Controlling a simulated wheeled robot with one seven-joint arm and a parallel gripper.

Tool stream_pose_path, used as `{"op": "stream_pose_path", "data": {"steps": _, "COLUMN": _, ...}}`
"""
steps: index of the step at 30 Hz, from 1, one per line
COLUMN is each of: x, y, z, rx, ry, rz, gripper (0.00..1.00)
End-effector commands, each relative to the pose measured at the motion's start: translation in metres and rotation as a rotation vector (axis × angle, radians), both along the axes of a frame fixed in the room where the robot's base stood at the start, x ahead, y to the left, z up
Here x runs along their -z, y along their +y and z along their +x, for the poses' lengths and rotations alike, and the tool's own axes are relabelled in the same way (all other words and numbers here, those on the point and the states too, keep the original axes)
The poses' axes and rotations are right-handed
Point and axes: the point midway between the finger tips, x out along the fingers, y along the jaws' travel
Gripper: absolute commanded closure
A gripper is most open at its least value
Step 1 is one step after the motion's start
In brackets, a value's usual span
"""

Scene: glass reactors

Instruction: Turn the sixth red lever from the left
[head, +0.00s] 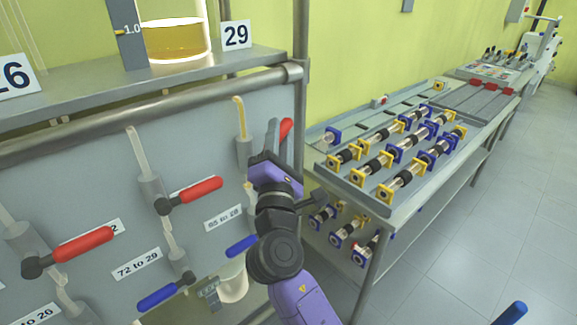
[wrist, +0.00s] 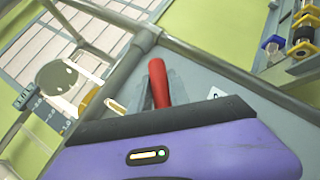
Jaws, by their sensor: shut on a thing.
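A red lever (head: 286,129) at the right end of the panel shows partly behind my gripper (head: 272,138). In the wrist view the same red lever (wrist: 159,82) stands between the grey fingers of my gripper (wrist: 160,88), which are shut on it. In the head view this lever points up and to the right, steeper than the others. Another red lever (head: 193,193) sits left of my gripper, and one more red lever (head: 84,245) is at the far left; both lie nearly sideways. The lever's pivot is hidden behind my gripper.
Blue levers (head: 157,297) sit lower on the panel. A metal rail (head: 150,115) runs above the levers, with a glass vessel of amber liquid (head: 175,40) over it. A bench with several black, yellow and blue fittings (head: 400,150) stands right of my arm.

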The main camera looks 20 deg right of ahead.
Motion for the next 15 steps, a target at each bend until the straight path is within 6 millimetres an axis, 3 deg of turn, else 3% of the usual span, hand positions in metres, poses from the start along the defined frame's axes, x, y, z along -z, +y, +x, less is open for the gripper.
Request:
{"op": "stream_pose_path", "data": {"steps": 1, "x": 0.007, "y": 0.001, "z": 0.0, "rx": 0.001, "ry": -0.013, "rz": -0.044, "gripper": 1.0}}
{"op": "stream_pose_path", "data": {"steps": 15, "x": -0.011, "y": 0.025, "z": -0.008, "rx": 0.001, "ry": -0.149, "rz": -0.462, "gripper": 1.0}}
